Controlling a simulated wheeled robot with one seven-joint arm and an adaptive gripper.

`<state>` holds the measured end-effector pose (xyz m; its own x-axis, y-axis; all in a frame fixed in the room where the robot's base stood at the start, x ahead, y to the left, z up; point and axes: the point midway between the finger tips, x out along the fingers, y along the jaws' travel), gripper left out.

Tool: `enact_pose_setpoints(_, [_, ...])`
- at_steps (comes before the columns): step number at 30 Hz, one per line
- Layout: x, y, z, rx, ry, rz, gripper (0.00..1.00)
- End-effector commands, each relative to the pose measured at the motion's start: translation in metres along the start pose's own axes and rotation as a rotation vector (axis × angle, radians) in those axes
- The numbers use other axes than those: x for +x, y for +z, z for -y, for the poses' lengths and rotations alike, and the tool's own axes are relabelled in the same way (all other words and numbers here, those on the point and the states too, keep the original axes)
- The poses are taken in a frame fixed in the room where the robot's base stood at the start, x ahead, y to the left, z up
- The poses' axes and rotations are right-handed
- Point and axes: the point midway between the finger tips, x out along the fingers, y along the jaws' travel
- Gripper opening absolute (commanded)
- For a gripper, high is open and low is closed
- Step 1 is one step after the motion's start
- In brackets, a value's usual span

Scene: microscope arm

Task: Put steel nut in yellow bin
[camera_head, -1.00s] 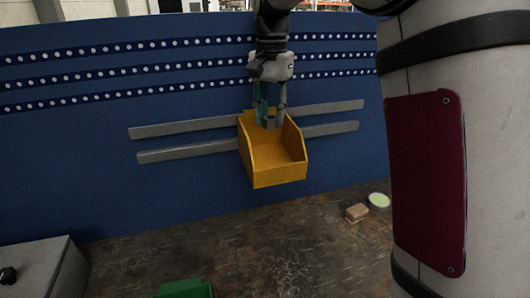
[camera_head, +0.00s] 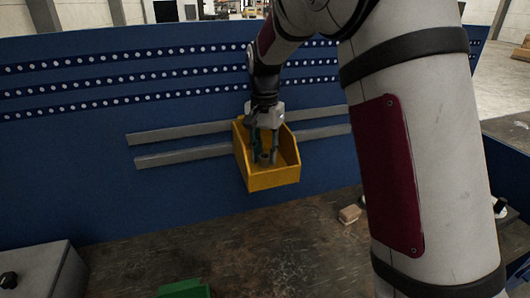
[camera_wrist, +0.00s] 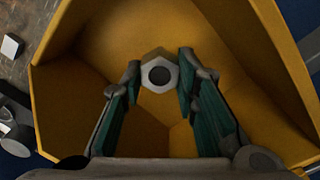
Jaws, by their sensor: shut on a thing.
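The yellow bin (camera_head: 272,180) hangs on the grey rails of the blue wall panel, and its open inside fills most of the wrist view (camera_wrist: 110,50). My gripper (camera_head: 264,158) is down inside the bin. In the wrist view my gripper's two green-padded fingers (camera_wrist: 158,82) are shut on the steel nut (camera_wrist: 145,79), a grey hexagonal ring with a dark hole. In the head view the nut (camera_head: 265,158) is small and grey between the fingertips. Whether the nut touches the bin floor cannot be told.
The bin's walls stand around my fingers. A small tan block (camera_head: 349,214) lies on the brown worktop (camera_head: 260,250). A green object (camera_head: 185,288) is at the front edge, and a grey box (camera_head: 40,265) is at the lower left.

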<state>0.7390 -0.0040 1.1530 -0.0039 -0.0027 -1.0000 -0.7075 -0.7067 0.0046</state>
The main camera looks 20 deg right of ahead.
Motion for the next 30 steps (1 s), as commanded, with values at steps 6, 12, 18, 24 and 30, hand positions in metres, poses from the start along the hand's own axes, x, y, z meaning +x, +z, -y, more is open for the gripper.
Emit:
enact_pose_setpoints(6, [0.001, 0.0, 0.0, 0.0, 0.0, 0.0, 0.48])
enact_pose_setpoints(12, [0.001, 0.0, 0.0, 0.0, 0.0, 0.0, 0.48])
enact_pose_setpoints(18, [-0.004, -0.001, 0.001, 0.0, -0.002, -0.002, 0.48])
enact_pose_setpoints(24, [-0.034, -0.002, 0.002, 0.0, -0.004, -0.004, 0.48])
enact_pose_setpoints(30, [-0.075, -0.001, 0.002, 0.0, -0.004, -0.004, 0.48])
